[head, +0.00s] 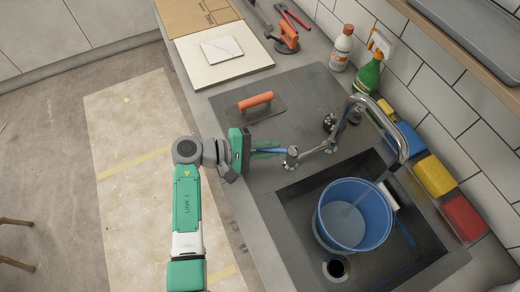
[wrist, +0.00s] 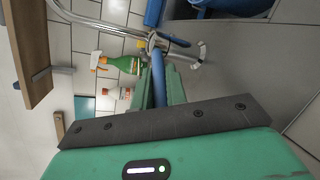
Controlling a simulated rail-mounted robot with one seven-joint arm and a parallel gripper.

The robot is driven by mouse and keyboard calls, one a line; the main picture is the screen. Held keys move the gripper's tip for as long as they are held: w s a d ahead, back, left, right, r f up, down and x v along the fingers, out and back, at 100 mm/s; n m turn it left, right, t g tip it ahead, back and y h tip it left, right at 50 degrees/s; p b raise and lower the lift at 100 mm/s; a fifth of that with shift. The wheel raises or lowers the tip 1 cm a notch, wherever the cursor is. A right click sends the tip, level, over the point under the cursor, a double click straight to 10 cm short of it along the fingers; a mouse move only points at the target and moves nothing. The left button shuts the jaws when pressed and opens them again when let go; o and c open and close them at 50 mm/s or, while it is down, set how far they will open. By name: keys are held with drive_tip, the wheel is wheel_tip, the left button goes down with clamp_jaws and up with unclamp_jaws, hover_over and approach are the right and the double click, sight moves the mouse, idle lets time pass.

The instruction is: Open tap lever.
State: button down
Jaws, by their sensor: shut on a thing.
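The chrome tap (head: 352,112) stands behind the sink, its curved spout over a blue bucket (head: 376,214) in the basin. A pale bluish streak, apparently water, runs from the spout into the bucket, which holds greyish liquid. The tap's blue lever (head: 280,151) points left over the counter. My gripper (head: 267,149) is shut on the lever, with its green fingers on either side of it. In the wrist view the blue lever (wrist: 158,78) runs between the fingers towards the chrome tap body. The finger contact is partly hidden.
The dark sink (head: 300,207) has a drain hole at the front. Sponges (head: 433,176) line the tiled wall. A green spray bottle (head: 369,75) and a white bottle (head: 341,48) stand behind. An orange-handled trowel (head: 255,101) lies on the counter, left of the tap.

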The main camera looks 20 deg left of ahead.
idle(0.3)
drive_tip(key=c, duration=1.4)
unclamp_jaws()
drive_tip(key=shift+a, duration=0.1)
drive_tip(key=v, duration=0.7)
drive_tip(key=shift+s+a, duration=0.25)
drive_tip(key=shift+r, duration=0.1)
